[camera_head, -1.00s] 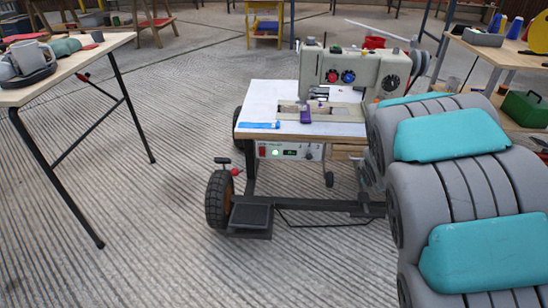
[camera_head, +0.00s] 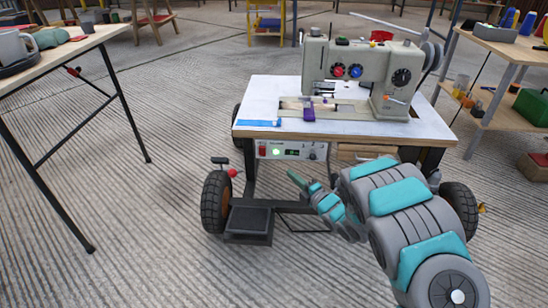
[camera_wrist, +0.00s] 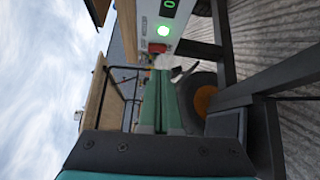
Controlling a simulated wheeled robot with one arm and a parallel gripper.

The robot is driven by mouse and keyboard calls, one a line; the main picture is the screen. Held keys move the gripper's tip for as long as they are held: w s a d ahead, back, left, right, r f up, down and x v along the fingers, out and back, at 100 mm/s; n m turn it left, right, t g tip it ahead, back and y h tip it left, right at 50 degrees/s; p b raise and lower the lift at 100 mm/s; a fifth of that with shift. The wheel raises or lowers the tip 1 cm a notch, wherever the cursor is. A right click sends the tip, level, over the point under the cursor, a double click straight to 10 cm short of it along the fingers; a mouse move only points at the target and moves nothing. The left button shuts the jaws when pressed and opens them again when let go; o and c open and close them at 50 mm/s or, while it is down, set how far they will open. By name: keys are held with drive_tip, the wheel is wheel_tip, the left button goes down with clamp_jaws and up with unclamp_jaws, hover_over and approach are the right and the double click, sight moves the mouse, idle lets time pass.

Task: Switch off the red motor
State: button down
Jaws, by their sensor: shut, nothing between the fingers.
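A white control box (camera_head: 300,151) hangs under the front edge of the sewing table. My gripper (camera_head: 293,176) is just below the box's front, right of the red switch in the head view. In the wrist view my gripper (camera_wrist: 164,72) has its green fingers together and empty. Which way the rocker is tilted is too small to tell.
A sewing machine (camera_head: 365,68) stands on the wheeled sewing table (camera_head: 254,98). A black pedal (camera_head: 249,222) and a wheel (camera_head: 215,202) are low at its left. Another table (camera_head: 60,56) stands left, with open floor (camera_head: 160,210) between.

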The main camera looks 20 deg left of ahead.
drive_tip(key=shift+s+a+f+n+y, duration=0.35)
drive_tip(key=shift+s+a+y, duration=0.2)
drive_tip(key=shift+a, duration=0.1)
drive_tip(key=shift+s+a+f+n+y, duration=0.2)
drive_tip(key=shift+s+a+n+y, duration=0.2)
drive_tip(key=shift+a+y, duration=0.2)
approach(260, 150)
drive_tip(key=a, duration=0.4)
drive_tip(key=shift+w+a+r+b, duration=0.15)
drive_tip(key=shift+w+a+b, duration=0.05)
drive_tip(key=shift+w, duration=0.6)
drive_tip(key=shift+w+a+r+b, duration=0.15)
drive_tip(key=shift+w+a+r, duration=0.05)
drive_tip(key=shift+w, duration=0.55)
